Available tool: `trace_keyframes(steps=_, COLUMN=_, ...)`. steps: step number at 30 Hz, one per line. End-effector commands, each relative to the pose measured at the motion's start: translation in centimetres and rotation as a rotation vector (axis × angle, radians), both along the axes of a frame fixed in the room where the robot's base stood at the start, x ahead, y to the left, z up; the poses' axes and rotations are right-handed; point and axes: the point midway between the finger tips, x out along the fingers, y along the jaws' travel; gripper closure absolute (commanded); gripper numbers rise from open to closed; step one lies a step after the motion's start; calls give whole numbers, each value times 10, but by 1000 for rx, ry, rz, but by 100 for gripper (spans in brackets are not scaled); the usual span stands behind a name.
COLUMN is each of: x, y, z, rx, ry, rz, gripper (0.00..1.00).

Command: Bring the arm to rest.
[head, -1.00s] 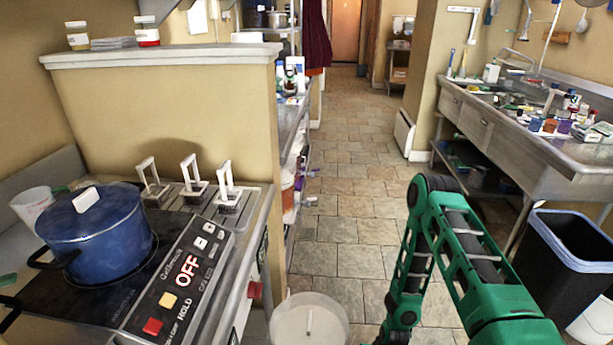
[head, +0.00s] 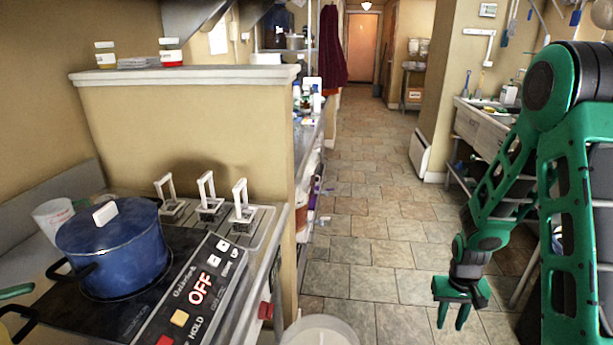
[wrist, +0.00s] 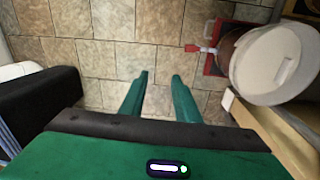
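My gripper (head: 453,318) hangs at the end of my green arm, on the right side of the head view, over the tiled floor. Its two green fingers point down and stand apart with nothing between them. In the wrist view the gripper (wrist: 160,78) also shows its fingers spread, with only floor tiles between and beyond them. It touches nothing that I can see.
A white-lidded bucket (head: 320,332) stands by the counter end; its lid (wrist: 275,65) shows in the wrist view. A blue pot (head: 115,250) sits on the cooktop at left. A sink counter (head: 480,125) is behind my arm. The tiled aisle (head: 370,180) is clear.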

Motion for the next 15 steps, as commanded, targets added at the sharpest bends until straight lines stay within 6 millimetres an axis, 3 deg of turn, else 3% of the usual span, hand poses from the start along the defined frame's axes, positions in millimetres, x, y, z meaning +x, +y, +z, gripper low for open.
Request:
trace_keyframes(steps=3, x=-13, y=-13, z=43, rx=-16, ry=-5, rz=-33, gripper=71)
trace_keyframes(steps=15, x=-87, y=-38, z=158, rx=-31, ry=0, rz=-156, gripper=71)
